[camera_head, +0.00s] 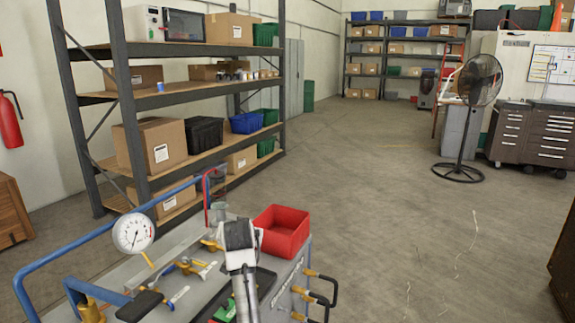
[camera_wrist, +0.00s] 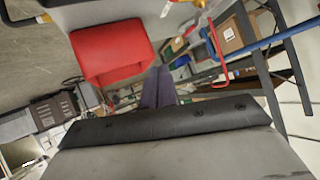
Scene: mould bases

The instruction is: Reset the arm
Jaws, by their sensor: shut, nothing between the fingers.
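My arm shows at the bottom centre of the head view, standing over the cart (camera_head: 215,285). In the wrist view my gripper (camera_wrist: 160,78) has its two dark fingers together, with nothing visible between them. The fingertips point out into the room, and the wrist picture is tilted. In the head view the fingers cannot be made out clearly. A red bin (camera_head: 282,230) sits on the cart just right of my arm. It also shows in the wrist view (camera_wrist: 110,50), left of the fingers and apart from them.
The cart carries a pressure gauge (camera_head: 133,233), brass fittings and blue rails. Shelving (camera_head: 185,95) with boxes and bins stands behind it on the left. A black fan (camera_head: 470,110) and a tool cabinet (camera_head: 540,135) stand at right. The floor (camera_head: 390,190) between is mostly clear.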

